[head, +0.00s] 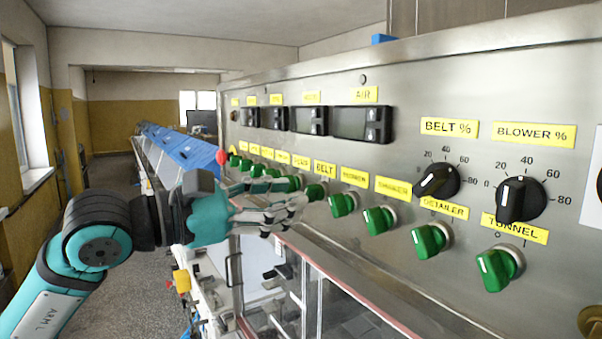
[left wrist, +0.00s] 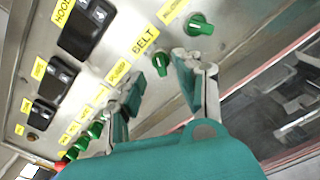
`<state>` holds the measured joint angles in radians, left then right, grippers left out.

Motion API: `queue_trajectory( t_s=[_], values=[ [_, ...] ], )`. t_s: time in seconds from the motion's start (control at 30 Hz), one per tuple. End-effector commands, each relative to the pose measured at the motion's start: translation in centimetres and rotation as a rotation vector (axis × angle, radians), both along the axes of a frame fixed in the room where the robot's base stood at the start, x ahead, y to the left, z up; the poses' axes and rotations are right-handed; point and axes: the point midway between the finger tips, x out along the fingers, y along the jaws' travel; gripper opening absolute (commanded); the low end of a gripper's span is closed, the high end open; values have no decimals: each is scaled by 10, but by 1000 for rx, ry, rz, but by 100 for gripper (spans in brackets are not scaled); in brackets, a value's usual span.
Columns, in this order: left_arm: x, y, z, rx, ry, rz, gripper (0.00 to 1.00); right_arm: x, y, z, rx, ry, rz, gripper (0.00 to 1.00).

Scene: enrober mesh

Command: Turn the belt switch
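The belt switch is a green rotary knob (head: 316,191) on the steel panel, under a yellow BELT label (head: 325,168). My left gripper (head: 288,208) is in front of the panel, close to this knob. In the left wrist view the belt knob (left wrist: 160,64) shows below its BELT label (left wrist: 145,40), in the gap between the two spread fingertips of my left gripper (left wrist: 163,76). The fingers are open and hold nothing. I cannot tell whether a finger touches the knob. My right gripper is not in view.
Similar green knobs sit in a row on both sides, one close to the right finger in the wrist view (left wrist: 199,25). Black BELT % (head: 437,181) and BLOWER % (head: 520,199) dials are to the right. A red-edged glazed cover (head: 340,295) lies below the panel.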

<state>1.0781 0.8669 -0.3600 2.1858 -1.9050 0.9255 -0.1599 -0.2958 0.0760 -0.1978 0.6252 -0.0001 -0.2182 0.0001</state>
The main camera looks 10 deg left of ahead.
Motion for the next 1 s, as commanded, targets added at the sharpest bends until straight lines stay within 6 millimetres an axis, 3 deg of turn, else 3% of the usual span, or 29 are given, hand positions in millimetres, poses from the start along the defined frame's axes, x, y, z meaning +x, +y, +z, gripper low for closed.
queue_trajectory(
  t_s=[0.03, 0.2, 0.6, 0.87, 1.0],
  values=[
    [6, -7, 4, -1, 2, -4, 35, 2, 4, 9, 5, -3, 0, 59],
    [20, -21, 2, -2, 2, -2, 35, 0, 6, 17, 7, -1, 3, 59],
    [26, -25, -1, -1, 1, 0, 35, -8, -4, 18, -6, 14, 5, 59],
    [26, -25, -1, -1, 1, 0, 1, -8, -5, 18, -8, 14, 4, 59],
    [25, -25, -1, -1, 1, 0, 0, -8, -5, 18, -7, 14, 3, 59]
  ],
)
